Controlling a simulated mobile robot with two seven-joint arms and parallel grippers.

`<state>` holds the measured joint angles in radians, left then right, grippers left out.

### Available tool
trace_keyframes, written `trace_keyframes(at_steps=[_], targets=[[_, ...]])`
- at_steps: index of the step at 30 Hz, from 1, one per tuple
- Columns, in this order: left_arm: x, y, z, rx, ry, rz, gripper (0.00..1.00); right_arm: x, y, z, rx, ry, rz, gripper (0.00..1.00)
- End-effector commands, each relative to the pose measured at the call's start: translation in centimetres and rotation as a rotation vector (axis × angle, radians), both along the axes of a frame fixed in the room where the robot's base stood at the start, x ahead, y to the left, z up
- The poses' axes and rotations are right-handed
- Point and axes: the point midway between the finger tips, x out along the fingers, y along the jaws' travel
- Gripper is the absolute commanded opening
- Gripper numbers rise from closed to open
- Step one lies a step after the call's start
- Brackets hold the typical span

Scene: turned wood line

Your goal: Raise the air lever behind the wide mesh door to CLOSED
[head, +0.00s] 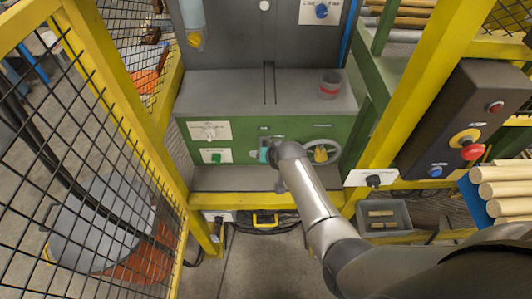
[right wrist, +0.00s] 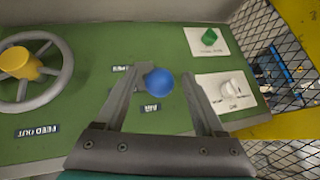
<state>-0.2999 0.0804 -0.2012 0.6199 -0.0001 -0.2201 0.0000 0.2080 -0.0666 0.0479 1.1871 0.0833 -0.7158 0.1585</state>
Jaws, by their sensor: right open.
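The air lever's blue ball knob (right wrist: 158,82) shows in the right wrist view, in front of the green panel (right wrist: 85,95). An AIR label (right wrist: 150,107) is close by; a smaller label beside the knob is too blurred to read. My right gripper (right wrist: 166,76) is open, with one finger on each side of the knob; I cannot tell whether either touches it. In the head view the right gripper (head: 264,150) is at the green panel and the lever is hidden behind it. A mesh door (head: 75,130) in a yellow frame stands swung aside at the left. My left gripper is out of view.
A handwheel with yellow hub (head: 321,152) is just right of the gripper. A white switch plate (head: 209,131) and a green switch (head: 215,157) are to its left. Yellow posts flank the opening; a control box with a red button (head: 473,152) stands at the right.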

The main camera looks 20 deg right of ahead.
Motion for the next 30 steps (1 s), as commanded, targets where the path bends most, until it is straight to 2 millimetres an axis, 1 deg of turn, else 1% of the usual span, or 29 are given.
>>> trace_keyframes(at_steps=[4,8,16,30], targets=[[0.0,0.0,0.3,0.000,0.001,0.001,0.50,-0.4,0.0,0.4,0.000,0.002,0.001,0.71],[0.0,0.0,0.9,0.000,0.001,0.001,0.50,-1.2,-0.1,1.4,0.000,0.001,0.000,0.71],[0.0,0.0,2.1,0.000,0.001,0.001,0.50,-3.5,-0.5,4.3,0.000,0.000,0.000,0.71],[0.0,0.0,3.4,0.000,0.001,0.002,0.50,-7.6,-1.1,9.4,0.000,-0.002,-0.001,0.71]])
